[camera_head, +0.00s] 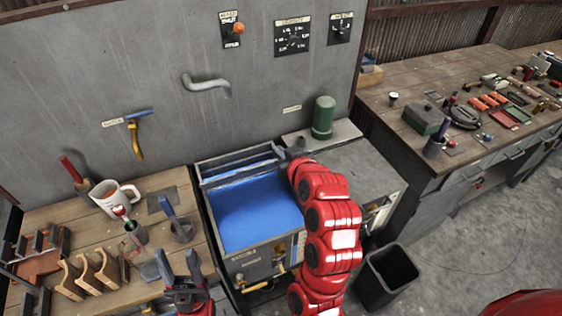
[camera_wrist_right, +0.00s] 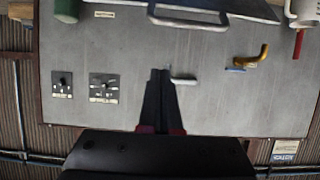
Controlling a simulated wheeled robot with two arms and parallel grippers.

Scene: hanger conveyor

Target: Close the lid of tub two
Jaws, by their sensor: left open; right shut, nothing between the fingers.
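An open tub (camera_head: 253,215) full of blue liquid stands in the middle of the head view, with a labelled front. A grey frame (camera_head: 238,160) stands along its back edge; I cannot tell whether it is the lid. To its right is a flat grey cover (camera_head: 358,172), partly behind my right arm. I cannot read which is tub two. My right gripper (camera_wrist_right: 160,73) is shut and empty, pointing toward the grey wall; in the head view it is mostly hidden by its arm. My left gripper (camera_head: 185,285) is open and empty, left of the tub's front.
A mug (camera_head: 112,197) and wooden racks stand on the left bench. A green canister (camera_head: 323,117) stands behind. A black bin (camera_head: 388,277) is on the floor at right.

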